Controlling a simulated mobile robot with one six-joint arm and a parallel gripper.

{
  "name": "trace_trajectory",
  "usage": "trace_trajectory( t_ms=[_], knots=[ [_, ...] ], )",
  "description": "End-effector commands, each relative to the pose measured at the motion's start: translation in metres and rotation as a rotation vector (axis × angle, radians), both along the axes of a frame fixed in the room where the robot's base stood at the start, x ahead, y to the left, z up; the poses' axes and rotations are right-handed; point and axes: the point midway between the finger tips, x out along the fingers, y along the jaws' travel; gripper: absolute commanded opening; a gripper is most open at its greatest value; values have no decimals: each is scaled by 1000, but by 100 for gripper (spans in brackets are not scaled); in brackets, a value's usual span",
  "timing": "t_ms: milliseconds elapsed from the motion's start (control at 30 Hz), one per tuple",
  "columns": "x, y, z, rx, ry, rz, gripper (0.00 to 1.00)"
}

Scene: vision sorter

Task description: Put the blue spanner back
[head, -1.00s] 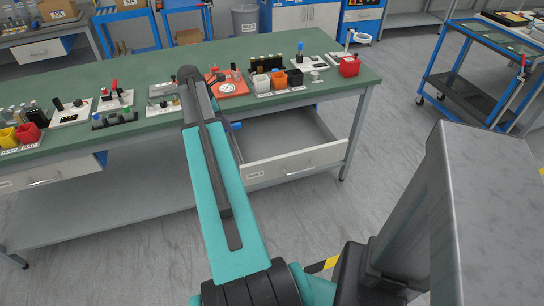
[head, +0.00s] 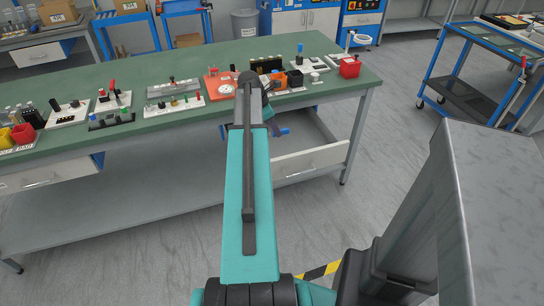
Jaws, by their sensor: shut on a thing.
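My arm reaches over the front edge of the green bench, and its links hide most of my gripper (head: 272,128). A small blue piece, which looks like the blue spanner (head: 284,132), sticks out to the right of the arm there. It is held in the shut gripper, above the left part of the open drawer (head: 312,160). The jaws themselves and most of the spanner are hidden or too small to make out. The drawer is pulled out from under the bench's right end, and the arm covers its left part.
The green bench (head: 170,127) carries several fixtures, an orange plate (head: 217,83), and orange, black and red bins (head: 350,68) along its right. Another drawer (head: 50,179) is at the left. A blue trolley (head: 468,92) stands at right. Floor between bench and trolley is clear.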

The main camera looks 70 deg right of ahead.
Motion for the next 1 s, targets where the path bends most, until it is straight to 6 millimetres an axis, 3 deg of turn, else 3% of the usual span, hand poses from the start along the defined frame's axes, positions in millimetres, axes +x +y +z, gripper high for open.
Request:
trace_trajectory(
  t_ms=[267, 700, 1000],
  knots=[
    [1, 0, -7, 0, 0, 0, 0],
    [1, 0, -58, -1, -1, 0, 0],
    [1, 0, -62, -1, -1, 0, 0]
  ],
)
